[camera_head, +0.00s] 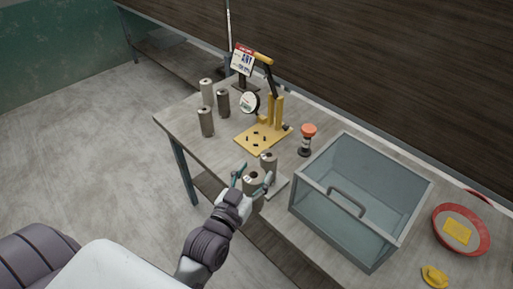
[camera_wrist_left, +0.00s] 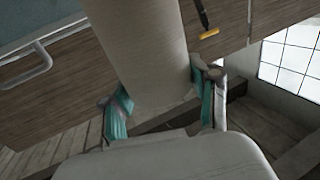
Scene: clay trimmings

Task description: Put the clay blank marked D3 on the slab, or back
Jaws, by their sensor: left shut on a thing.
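My left gripper (camera_head: 253,175) is shut on a grey clay cylinder (camera_head: 251,182) near the table's front edge. In the left wrist view this held cylinder (camera_wrist_left: 142,45) stands between the teal fingers. Any mark such as D3 on it is too small to read. A second grey cylinder (camera_head: 268,160) stands just behind the held one. A flat grey piece (camera_head: 278,188), possibly the slab, shows partly beside the gripper, its rest hidden. Several more cylinders stand at the back left, including a pale one (camera_head: 206,88) and a darker one (camera_head: 206,123). My right gripper is not in view.
A yellow fixture (camera_head: 262,138) with a lever stands mid-table, a round dial (camera_head: 249,102) and sign (camera_head: 243,60) near it.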

